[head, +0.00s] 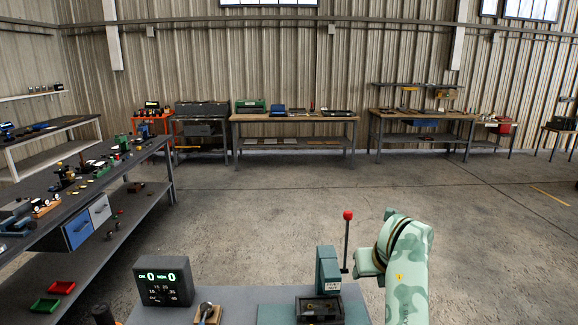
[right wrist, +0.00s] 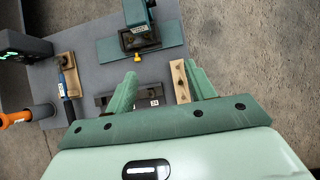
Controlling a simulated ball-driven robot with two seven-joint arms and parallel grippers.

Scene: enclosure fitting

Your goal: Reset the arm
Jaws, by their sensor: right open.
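My right arm (head: 405,275), pale green with camouflage patches, rises at the lower right of the head view, beside the bench press. My right gripper (right wrist: 163,86) shows in the right wrist view with its two green fingers apart and nothing between them. It is above the grey bench top, on the near side of the press. The green press (head: 328,270) has a lever with a red ball (head: 348,215) and stands on a green plate, which shows in the right wrist view (right wrist: 110,50). My left gripper is not in view.
A dark counter box (head: 164,282) with green digits stands left of the press. A wooden block with a tool (head: 207,313) lies between them. In the right wrist view, a wooden strip (right wrist: 180,82) and an orange-handled tool (right wrist: 18,117) lie nearby. Open concrete floor (head: 270,215) lies beyond.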

